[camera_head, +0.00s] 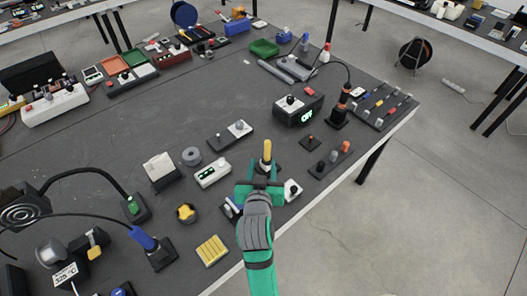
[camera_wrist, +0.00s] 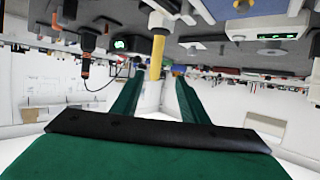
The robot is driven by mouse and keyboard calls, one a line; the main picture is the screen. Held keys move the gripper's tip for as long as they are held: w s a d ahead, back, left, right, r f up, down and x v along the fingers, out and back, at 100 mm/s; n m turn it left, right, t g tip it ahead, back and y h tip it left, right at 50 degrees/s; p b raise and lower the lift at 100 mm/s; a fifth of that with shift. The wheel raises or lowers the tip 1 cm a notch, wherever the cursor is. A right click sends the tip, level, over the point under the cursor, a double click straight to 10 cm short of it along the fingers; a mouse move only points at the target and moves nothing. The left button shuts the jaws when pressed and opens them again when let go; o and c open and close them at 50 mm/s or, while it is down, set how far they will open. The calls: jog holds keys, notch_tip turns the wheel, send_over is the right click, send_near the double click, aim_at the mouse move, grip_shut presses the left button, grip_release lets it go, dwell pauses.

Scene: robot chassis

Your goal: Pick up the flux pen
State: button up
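In the wrist view, which looks upside down, the yellow rod (camera_wrist: 156,58) hangs from the top near the two green fingertips (camera_wrist: 159,80). The fingers are spread with a gap between them. Nothing is visibly held. My gripper hides part of the holder in the head view.
A black box with a green display (camera_head: 298,108) stands behind. A yellow ribbed block (camera_head: 212,250) lies left of my arm.

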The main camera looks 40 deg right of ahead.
aim_at(267, 150)
jog(key=x, duration=0.6)
jog(key=shift+s+d+r, duration=0.15)
jog(key=shift+d+r, duration=0.1)
jog(key=shift+d, duration=0.2)
jog(key=shift+x, duration=2.55)
jog(key=shift+f, duration=0.2)
grip_shut()
